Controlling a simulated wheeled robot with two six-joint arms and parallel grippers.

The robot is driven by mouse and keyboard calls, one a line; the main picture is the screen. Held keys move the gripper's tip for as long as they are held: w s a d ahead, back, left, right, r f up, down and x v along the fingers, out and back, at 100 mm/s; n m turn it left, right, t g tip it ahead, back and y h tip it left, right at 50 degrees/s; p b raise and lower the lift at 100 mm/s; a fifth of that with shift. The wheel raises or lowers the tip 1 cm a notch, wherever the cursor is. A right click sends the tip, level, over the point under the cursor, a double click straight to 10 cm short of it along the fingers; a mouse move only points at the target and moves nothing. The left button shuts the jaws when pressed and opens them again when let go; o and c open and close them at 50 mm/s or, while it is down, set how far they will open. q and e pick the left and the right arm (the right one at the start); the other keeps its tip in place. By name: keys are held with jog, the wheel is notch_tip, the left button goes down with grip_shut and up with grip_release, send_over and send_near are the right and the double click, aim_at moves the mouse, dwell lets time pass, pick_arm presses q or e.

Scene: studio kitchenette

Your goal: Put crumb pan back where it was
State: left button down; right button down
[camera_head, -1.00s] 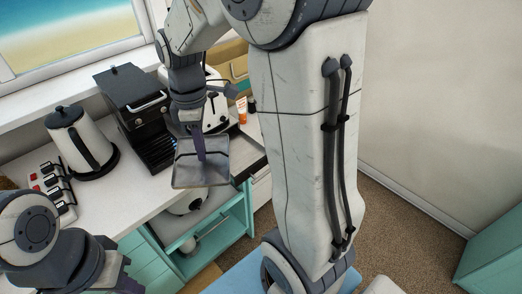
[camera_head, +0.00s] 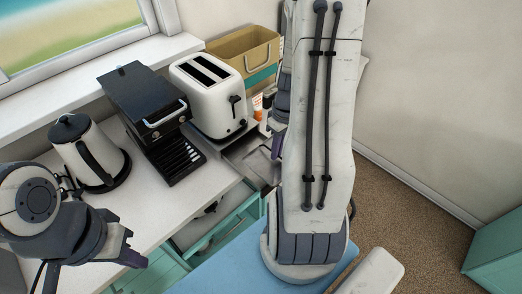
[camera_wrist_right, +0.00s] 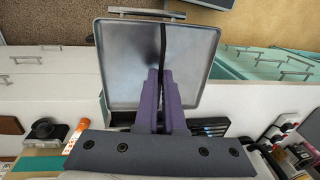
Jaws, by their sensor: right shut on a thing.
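The crumb pan, a shallow square grey metal tray (camera_wrist_right: 125,60), fills the upper middle of the right wrist view. My right gripper (camera_wrist_right: 160,80) is shut on it, with purple fingers over its near part. In the head view the pan (camera_head: 262,162) is at the right end of the counter, in front of the toaster, partly hidden by my right arm. I cannot tell whether it touches the surface beneath. The white toaster (camera_head: 205,92) stands upright with its two slots up and a dark lever on its end. My left gripper (camera_head: 132,247) is at lower left, away from the pan.
A black coffee machine (camera_head: 150,115) stands left of the toaster, and a white kettle (camera_head: 88,152) further left. A tan and teal box (camera_head: 245,52) is behind the toaster. An orange-white tube (camera_head: 257,105) is close by the toaster's right end. Teal drawers (camera_head: 225,228) lie below.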

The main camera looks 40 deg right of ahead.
aim_at(262, 144)
jog(key=w+f, duration=0.1)
jog(key=w, duration=0.1)
jog(key=w+f+p, duration=0.1)
jog(key=w, duration=0.1)
jog(key=w+f+p, duration=0.1)
jog(key=w+f, duration=0.1)
jog(key=w, duration=0.1)
jog(key=shift+d, duration=0.25)
jog(key=shift+f+p, duration=0.6)
jog(key=shift+f, duration=1.5)
jog(key=shift+f, duration=0.15)
jog(key=c, duration=1)
grip_release()
